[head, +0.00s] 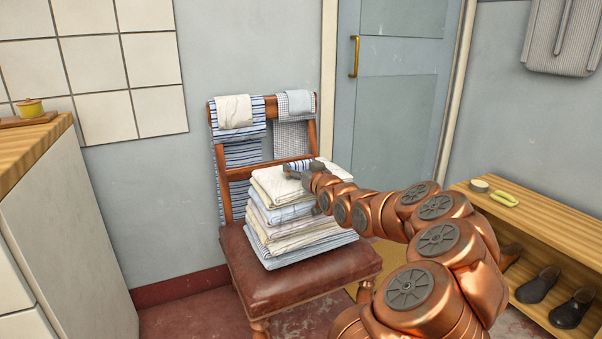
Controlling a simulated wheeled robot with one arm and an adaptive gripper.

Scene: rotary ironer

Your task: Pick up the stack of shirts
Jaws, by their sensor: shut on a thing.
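The stack of shirts (290,228) is a neat pile of folded cloth in white, cream, pale blue and stripes. It rests on the brown leather seat of a wooden chair (252,276), with no gap visible beneath it. My gripper (293,172) is at the top of the stack, reaching in from the right. It is shut on the stack of shirts at its upper part. The fingertips are small in the picture and the exact grip is hard to see. My arm hides the stack's right side.
Striped cloths (240,152) and a checked cloth (292,136) hang over the chair's back. A white cabinet (62,240) with a wooden top stands at left. A wooden shoe bench (540,222) with dark shoes is at right. A door (398,110) is behind.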

